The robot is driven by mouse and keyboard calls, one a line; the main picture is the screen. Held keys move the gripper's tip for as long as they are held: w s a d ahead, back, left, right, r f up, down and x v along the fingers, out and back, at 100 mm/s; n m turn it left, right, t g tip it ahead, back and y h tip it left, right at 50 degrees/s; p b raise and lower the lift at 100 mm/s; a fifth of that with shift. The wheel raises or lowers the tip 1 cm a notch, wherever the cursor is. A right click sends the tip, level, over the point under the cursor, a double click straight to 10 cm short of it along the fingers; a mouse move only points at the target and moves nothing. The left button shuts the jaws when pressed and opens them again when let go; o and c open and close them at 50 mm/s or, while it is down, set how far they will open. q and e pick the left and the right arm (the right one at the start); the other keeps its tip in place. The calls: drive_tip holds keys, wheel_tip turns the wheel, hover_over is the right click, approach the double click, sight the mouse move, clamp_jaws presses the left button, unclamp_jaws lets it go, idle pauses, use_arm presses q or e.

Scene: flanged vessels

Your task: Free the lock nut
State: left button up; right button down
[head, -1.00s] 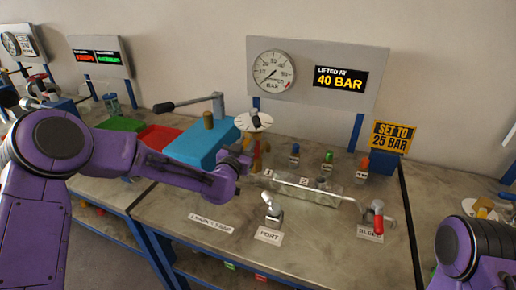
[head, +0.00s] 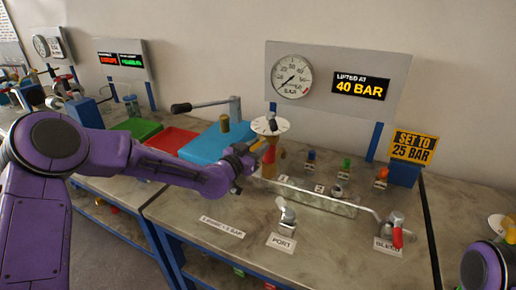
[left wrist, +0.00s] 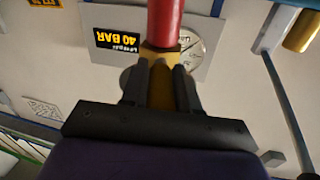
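A brass post (head: 268,171) with a red part (head: 269,154) and a white round dial (head: 271,126) stands on the bench behind the clear block. My left gripper (head: 252,157) points at it from the left, at the height of the red part. In the left wrist view, the left fingers (left wrist: 160,82) stand apart with a brass piece (left wrist: 160,60) between or just beyond them, and a red cylinder (left wrist: 165,20) runs on from it. Whether the fingers grip it is unclear. I cannot single out the lock nut. My right gripper is out of view.
A gauge (head: 292,78) and a "40 BAR" display (head: 360,86) are behind, with a "SET TO 25 BAR" sign (head: 413,146) at the right. A blue tray (head: 210,146) and long lever (head: 205,104) lie left. A pipe and red-handled bleed valve (head: 397,236) are front right.

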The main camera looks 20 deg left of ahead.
use_arm(q)
drive_tip(key=shift+o, duration=1.4)
drive_tip(key=shift+r, duration=0.1)
drive_tip(key=shift+s+a, duration=0.15)
drive_tip(key=shift+s, duration=0.1)
drive_tip(key=b+v, duration=0.2)
drive_tip(key=v, duration=0.8)
drive_tip(key=shift+b, duration=0.4)
